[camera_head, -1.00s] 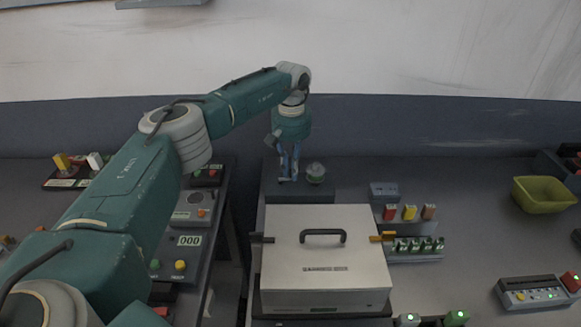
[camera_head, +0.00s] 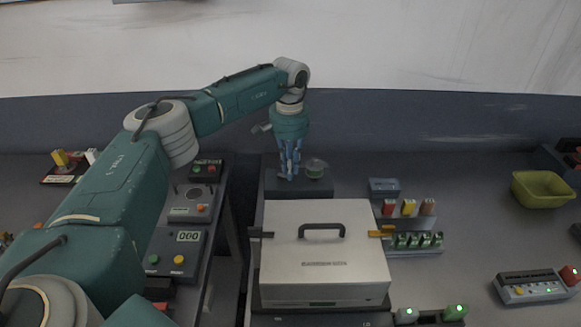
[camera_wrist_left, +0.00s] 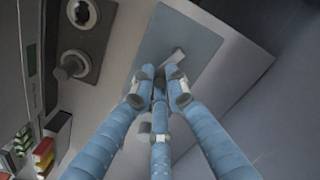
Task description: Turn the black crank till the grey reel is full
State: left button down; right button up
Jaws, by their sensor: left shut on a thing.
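My left gripper (camera_head: 288,176) points down at the back of the bench, above a dark plate (camera_head: 325,188) behind the silver box. Its blue fingers are drawn together; in the left wrist view the fingertips (camera_wrist_left: 160,82) meet closely. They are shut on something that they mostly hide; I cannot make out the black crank. A small light grey piece (camera_wrist_left: 175,56) shows just past the tips. A small round grey thing with green on it (camera_head: 316,168), perhaps the reel, stands just right of the fingers. I cannot tell how full it is. My right gripper is not in view.
A silver box with a black handle (camera_head: 325,270) stands in front of the gripper. Coloured blocks (camera_head: 408,207) and a small blue-grey box (camera_head: 384,187) are to its right. Control panels (camera_head: 188,238) stand left, across a gap. A yellow-green bowl (camera_head: 542,190) is far right.

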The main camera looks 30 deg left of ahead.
pick_arm(q)
jog(key=shift+s, duration=0.15)
dwell(0.7)
jog(key=c, duration=1.7)
grip_release()
notch_tip(320, 180, up, 12)
